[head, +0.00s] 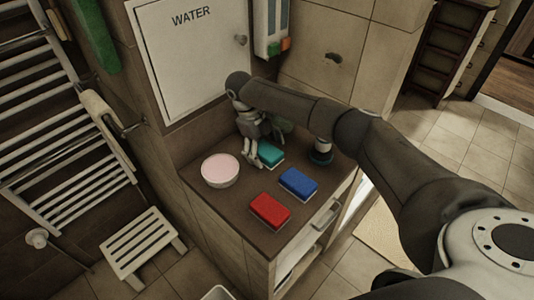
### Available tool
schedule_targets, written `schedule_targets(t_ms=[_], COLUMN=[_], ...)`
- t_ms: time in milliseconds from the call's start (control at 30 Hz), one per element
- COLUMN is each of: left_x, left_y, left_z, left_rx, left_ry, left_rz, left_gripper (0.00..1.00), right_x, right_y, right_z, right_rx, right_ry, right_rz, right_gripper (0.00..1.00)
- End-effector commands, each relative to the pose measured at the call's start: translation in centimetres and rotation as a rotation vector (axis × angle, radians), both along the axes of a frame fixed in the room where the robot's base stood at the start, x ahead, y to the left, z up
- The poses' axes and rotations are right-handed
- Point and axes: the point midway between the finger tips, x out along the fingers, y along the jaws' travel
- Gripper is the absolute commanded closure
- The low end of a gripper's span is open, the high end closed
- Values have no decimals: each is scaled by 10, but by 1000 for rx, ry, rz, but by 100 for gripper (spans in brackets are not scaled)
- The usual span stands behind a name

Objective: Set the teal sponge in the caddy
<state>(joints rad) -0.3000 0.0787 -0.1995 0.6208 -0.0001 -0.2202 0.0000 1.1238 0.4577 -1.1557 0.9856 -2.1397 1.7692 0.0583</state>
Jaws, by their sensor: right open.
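The teal sponge (271,156) lies on the brown counter (235,203), behind the blue and red sponges. My right gripper (259,151) is open and points down at the sponge's left end. Its fingers partly cover the sponge; I cannot tell whether they touch it. I cannot clearly make out a caddy. My left gripper is not in view.
A round white bowl (220,171) with pink contents stands left of my right gripper. A blue sponge (298,184) and a red sponge (270,211) lie towards the front. A white stool (144,247) is on the floor.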

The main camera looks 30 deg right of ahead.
Motion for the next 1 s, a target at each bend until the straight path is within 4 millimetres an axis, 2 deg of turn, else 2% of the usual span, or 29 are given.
schedule_targets(t_ms=[533,833,1000], left_x=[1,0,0], left_y=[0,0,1], left_z=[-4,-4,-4], left_rx=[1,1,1], left_ry=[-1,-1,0], left_rz=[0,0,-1], left_gripper=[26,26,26], right_x=[0,0,0], right_y=[0,0,0], right_z=[-4,-4,-4], right_rx=[0,0,0], right_ry=[-1,0,0], right_rz=[-1,-1,-1], right_gripper=[17,54,59])
